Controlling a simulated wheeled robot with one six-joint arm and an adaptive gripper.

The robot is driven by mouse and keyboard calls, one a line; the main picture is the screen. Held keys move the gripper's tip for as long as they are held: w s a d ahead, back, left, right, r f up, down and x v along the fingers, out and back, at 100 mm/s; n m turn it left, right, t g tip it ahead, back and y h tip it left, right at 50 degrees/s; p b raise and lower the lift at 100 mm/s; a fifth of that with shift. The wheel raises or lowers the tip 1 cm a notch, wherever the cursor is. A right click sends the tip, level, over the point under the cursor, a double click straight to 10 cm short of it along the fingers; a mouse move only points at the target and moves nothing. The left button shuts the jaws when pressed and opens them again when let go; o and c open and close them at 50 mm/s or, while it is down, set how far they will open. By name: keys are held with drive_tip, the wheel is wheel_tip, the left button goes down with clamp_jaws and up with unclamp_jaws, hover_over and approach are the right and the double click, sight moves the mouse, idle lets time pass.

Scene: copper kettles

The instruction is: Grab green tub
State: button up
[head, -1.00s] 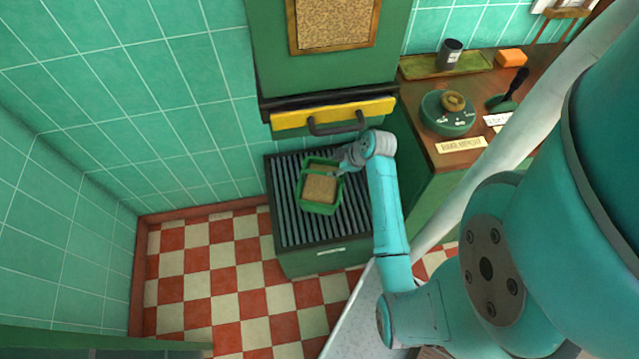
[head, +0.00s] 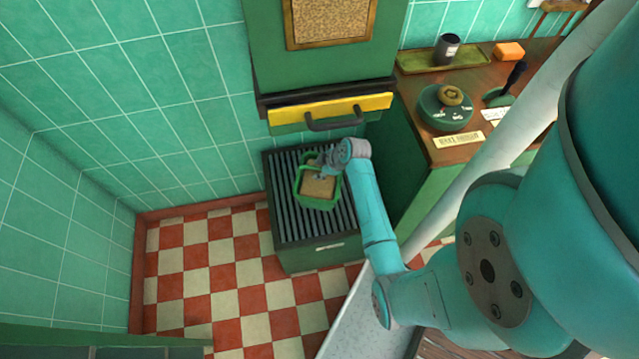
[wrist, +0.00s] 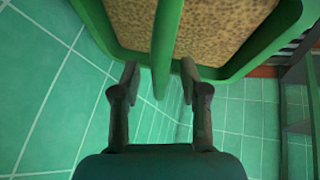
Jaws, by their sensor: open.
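The green tub (head: 299,192) is a square open box holding grainy tan stuff. It stands on the dark slatted top of a green stand in the head view. In the wrist view, the tub's green rim (wrist: 222,73) and its contents fill the top. A green bar (wrist: 165,45) like a handle crosses the tub there. My gripper (wrist: 160,72) is open, with one finger on each side of the lower end of this bar. In the head view, my gripper (head: 324,162) is over the tub's far right part and hides some of it. Contact cannot be told.
The slatted stand (head: 285,225) has bare room around the tub. A yellow drawer-like front with a dark handle (head: 335,121) is just behind. At right, a wooden counter (head: 484,77) carries a green round container (head: 445,112), a dark cup (head: 447,48) and an orange block (head: 509,51).

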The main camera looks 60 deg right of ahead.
clamp_jaws()
drive_tip(key=shift+r, duration=0.1)
